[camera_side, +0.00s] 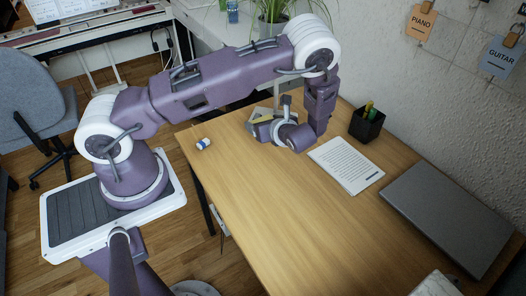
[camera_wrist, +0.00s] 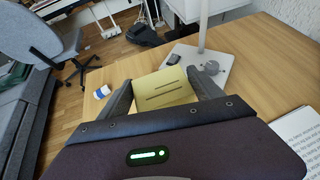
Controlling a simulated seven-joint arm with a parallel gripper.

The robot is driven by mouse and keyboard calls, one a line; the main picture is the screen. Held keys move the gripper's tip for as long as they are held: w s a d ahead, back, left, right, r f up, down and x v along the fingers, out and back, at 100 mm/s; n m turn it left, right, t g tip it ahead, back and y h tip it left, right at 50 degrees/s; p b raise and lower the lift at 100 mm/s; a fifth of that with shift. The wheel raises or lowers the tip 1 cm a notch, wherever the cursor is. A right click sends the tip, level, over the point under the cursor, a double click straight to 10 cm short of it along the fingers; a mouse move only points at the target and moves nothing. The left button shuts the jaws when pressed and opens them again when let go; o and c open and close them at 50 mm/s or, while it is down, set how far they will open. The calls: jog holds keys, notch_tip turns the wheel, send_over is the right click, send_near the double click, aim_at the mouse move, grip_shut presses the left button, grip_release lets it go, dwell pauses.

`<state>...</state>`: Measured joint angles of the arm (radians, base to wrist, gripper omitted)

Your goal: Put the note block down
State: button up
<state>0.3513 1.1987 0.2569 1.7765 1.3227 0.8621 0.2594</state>
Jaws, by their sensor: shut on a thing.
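The note block is a yellow pad with dark lines on its face. It shows in the wrist view (camera_wrist: 165,90) between the two fingers of my gripper (camera_wrist: 163,92), which are shut on it. In the side view, my gripper (camera_side: 265,122) is low over the back left part of the wooden table (camera_side: 270,200). I cannot tell whether the block touches the table.
A blue and white eraser (camera_side: 203,143) lies near the left table edge. A grey lamp base (camera_wrist: 218,62) is just beyond the block. A black pen holder (camera_side: 366,123), a printed sheet (camera_side: 346,165) and a grey laptop (camera_side: 445,215) are to the right. The table's front middle is clear.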

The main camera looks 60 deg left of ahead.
aim_at(264, 151)
notch_tip(264, 151, down, 10)
jog(key=shift+a+r, duration=0.1)
jog(key=shift+r, duration=0.1)
jog(key=shift+f, duration=0.1)
jog(key=o, duration=1.4)
